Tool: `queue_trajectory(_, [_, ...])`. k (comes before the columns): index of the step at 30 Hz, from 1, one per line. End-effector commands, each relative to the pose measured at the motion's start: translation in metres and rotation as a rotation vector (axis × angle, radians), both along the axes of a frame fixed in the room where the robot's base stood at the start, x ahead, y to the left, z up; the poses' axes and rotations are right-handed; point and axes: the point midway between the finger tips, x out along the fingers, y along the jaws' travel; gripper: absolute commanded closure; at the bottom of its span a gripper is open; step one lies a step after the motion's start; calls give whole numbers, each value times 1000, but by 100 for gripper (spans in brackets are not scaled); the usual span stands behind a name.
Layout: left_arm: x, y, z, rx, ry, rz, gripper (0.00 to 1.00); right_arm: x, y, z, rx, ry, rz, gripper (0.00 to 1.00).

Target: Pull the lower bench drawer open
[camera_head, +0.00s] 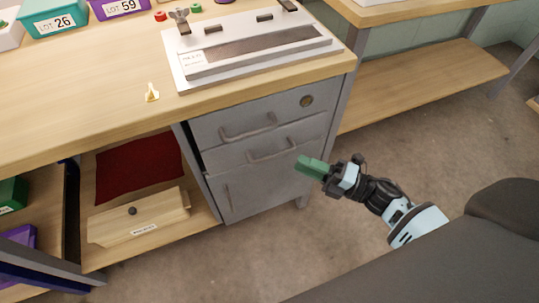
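The grey drawer unit under the bench has an upper drawer (290,108) with a round lock and a lower drawer (235,158) beneath it. Both look shut, their fronts in line with the unit. The lower drawer's bar handle (272,151) is in plain view. My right gripper (309,166) comes in from the right, its green end in front of the unit, just right of and below that handle in the picture. I see no finger around the handle. Whether its fingers are apart cannot be made out. My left gripper is not in view.
A cabinet door (258,188) with an upright handle lies below the drawers. On the bench top (80,105) stand a white fixture (200,75), a small yellow piece (152,93) and labelled boxes. The floor (270,265) before the unit is clear.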

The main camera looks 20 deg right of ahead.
Motion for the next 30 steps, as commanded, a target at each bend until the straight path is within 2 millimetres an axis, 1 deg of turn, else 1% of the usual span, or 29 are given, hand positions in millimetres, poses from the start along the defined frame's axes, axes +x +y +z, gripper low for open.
queue_trajectory(5, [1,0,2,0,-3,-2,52,2,1,2,-1,-2,1,67])
queue_trajectory(8, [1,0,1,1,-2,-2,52,7,7,3,2,-1,-1,67])
queue_trajectory(16, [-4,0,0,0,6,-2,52,33,36,8,2,-2,0,67])
queue_trajectory(21, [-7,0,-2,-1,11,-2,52,46,50,9,2,1,-1,67])
queue_trajectory(25, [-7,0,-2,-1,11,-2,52,52,55,11,1,1,-2,67])
queue_trajectory(30, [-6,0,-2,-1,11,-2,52,53,57,11,2,1,-2,67])
